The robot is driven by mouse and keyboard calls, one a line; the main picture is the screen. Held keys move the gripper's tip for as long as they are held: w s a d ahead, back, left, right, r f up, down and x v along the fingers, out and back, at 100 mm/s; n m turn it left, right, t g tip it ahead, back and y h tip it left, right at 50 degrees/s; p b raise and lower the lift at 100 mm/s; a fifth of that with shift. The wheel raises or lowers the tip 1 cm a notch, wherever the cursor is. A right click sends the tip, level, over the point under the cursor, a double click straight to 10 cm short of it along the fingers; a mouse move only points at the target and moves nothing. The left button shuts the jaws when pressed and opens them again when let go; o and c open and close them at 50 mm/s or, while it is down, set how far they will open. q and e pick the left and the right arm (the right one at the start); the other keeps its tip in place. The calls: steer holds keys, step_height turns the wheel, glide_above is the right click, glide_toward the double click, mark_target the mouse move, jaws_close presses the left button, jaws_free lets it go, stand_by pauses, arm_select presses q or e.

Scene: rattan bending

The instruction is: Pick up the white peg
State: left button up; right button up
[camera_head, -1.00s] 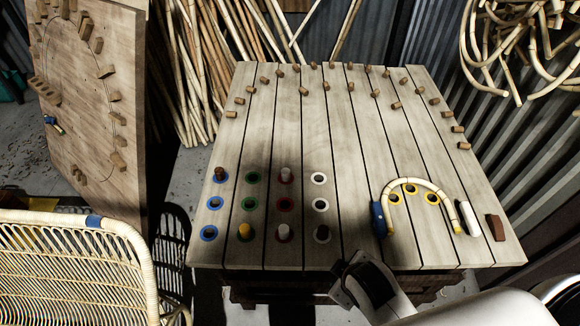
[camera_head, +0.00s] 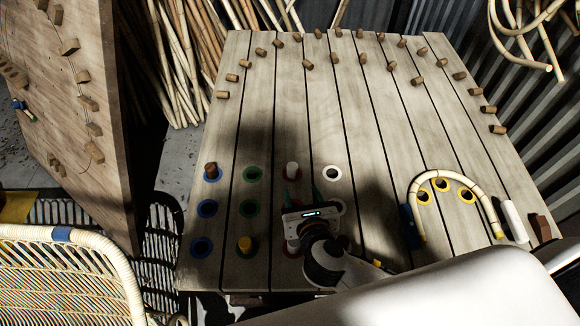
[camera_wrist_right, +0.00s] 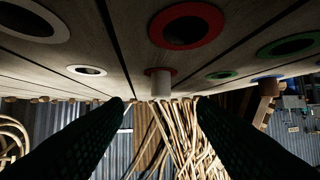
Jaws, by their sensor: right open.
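A white peg (camera_head: 292,170) stands upright in the far red-ringed hole of the table. It also shows in the right wrist view (camera_wrist_right: 160,84), ahead of and between my two dark green fingers, apart from them. My right gripper (camera_head: 303,192) is open and empty, just to the near side of this peg and low over the table. Its body hides most of the nearer red-ringed holes, including where another white peg stood. My left gripper is not in view.
A bent cane (camera_head: 447,175), a white piece (camera_head: 514,222) and a brown block (camera_head: 541,228) are at right. The table's middle is clear.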

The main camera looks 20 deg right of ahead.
mark_target(294, 172)
steer(key=shift+w+f, duration=0.1)
steer(key=shift+w, duration=0.3)
steer(key=x, duration=0.5)
steer(key=shift+w+f, duration=0.15)
steer(key=shift+w, duration=0.35)
steer(key=x, duration=0.4)
steer(key=shift+w, duration=0.25)
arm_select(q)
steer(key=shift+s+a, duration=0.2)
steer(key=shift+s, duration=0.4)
arm_select(e)
steer(key=shift+s, duration=0.1)
